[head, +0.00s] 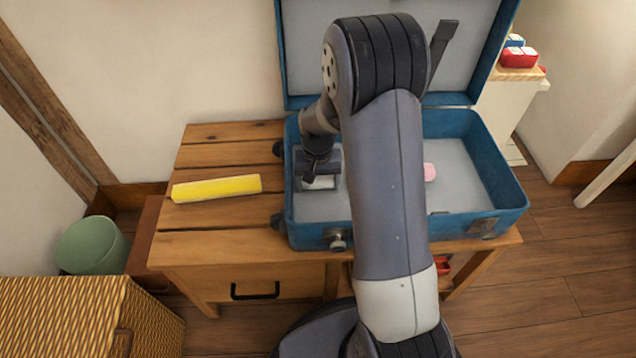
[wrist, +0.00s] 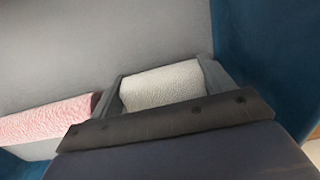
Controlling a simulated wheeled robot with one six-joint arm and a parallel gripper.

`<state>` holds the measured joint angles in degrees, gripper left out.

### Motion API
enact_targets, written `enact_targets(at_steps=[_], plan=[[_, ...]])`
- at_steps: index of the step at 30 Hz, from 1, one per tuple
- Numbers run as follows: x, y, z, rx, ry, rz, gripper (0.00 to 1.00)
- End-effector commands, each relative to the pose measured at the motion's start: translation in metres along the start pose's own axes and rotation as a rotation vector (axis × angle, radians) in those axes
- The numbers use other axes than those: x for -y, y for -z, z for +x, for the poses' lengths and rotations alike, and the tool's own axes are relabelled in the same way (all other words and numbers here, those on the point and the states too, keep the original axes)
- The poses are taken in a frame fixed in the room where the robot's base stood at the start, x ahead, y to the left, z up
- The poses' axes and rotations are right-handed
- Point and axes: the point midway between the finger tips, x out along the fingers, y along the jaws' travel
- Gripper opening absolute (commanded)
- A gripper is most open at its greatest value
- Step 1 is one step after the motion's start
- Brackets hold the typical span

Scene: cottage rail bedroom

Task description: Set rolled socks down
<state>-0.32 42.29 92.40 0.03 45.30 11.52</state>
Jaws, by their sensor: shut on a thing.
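The rolled socks (wrist: 162,86) are a pale grey-white textured roll in the wrist view. My gripper (wrist: 165,90) is shut on them, with one finger on each side. In the head view my gripper (head: 320,172) is inside the left part of the open blue suitcase (head: 478,217). The pale roll (head: 320,183) shows just below it there, low over the grey lining. I cannot tell whether the roll touches the suitcase floor.
A pink item (head: 430,172) lies in the suitcase, partly hidden by my arm; it also shows in the wrist view (wrist: 45,120). A yellow block (head: 216,188) lies on the wooden table (head: 210,243) left of the suitcase. The suitcase walls surround my gripper.

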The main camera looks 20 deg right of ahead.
Motion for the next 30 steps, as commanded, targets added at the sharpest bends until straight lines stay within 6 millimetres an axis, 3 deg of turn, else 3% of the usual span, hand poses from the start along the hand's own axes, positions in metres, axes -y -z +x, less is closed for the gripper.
enact_targets(at_steps=[7, 8, 15, 24, 30], plan=[[0.000, 0.000, 0.003, 0.000, 0.000, 0.000, 0.55], [0.000, 0.000, 0.003, 0.000, 0.000, 0.000, 0.77], [0.000, 0.000, 0.002, 0.000, 0.000, 0.000, 0.97], [0.000, 0.000, -0.001, -0.001, 0.000, 0.000, 0.98], [0.000, 0.001, -0.030, -0.004, 0.001, 0.000, 0.98]])
